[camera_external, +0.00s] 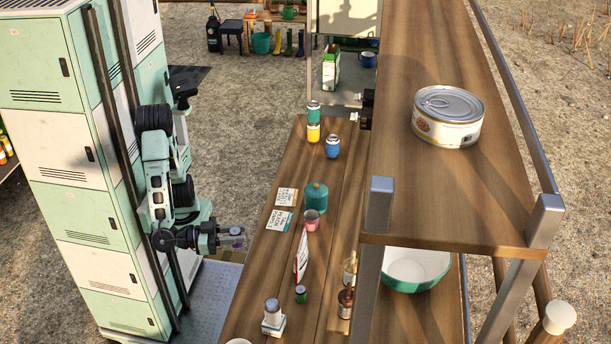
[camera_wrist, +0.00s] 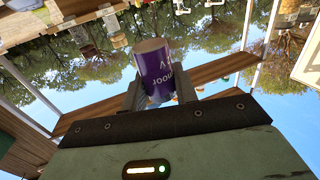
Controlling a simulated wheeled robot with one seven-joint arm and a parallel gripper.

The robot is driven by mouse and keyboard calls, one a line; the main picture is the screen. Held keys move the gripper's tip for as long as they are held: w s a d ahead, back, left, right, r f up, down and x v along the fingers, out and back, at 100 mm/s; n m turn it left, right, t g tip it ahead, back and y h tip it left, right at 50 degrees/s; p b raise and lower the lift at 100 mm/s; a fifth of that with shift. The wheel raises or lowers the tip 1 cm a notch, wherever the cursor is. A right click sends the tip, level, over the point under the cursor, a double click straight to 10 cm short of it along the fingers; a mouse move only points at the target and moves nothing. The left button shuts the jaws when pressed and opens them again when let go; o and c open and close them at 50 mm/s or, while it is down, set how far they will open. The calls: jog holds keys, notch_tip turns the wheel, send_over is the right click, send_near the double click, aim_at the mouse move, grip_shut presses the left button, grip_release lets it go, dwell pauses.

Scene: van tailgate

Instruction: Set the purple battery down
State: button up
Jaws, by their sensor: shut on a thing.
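The purple battery (camera_wrist: 155,72) is a short purple cylinder with white lettering and a tan end. In the wrist view it sits between the two fingers of my gripper (camera_wrist: 160,92), which is shut on it. In the external view my gripper (camera_external: 233,239) is at the left of the wooden table (camera_external: 252,285), near its left edge.
A teal jar (camera_external: 315,198), pink cup (camera_external: 311,221), cards (camera_external: 279,221), upright sign (camera_external: 301,257), small green cylinder (camera_external: 300,294) and grey-white object (camera_external: 272,316) stand on the table. Blue (camera_external: 332,147) and yellow (camera_external: 313,132) cylinders are farther back. A shelf (camera_external: 410,205) overhangs the right.

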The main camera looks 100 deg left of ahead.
jog(key=s+d+f+h, duration=0.1)
jog(key=s+d+h, duration=0.15)
jog(key=s, duration=0.85)
notch_tip(320, 180, down, 18)
jog(key=w, duration=0.2)
jog(key=shift+m+y, duration=0.4)
jog(key=shift+y, duration=0.05)
jog(key=w, duration=0.4)
jog(key=w+a, duration=0.1)
jog(key=w, duration=0.3)
jog(key=w+a+p, duration=0.1)
jog(key=w, duration=0.3)
jog(key=shift+w+r, duration=0.2)
jog(key=shift+w, duration=0.1)
jog(key=w, duration=0.2)
jog(key=w+a, duration=0.1)
jog(key=w, duration=0.1)
jog(key=shift+w, duration=0.1)
jog(key=shift+d+f, duration=0.1)
jog(key=shift+f, duration=0.65)
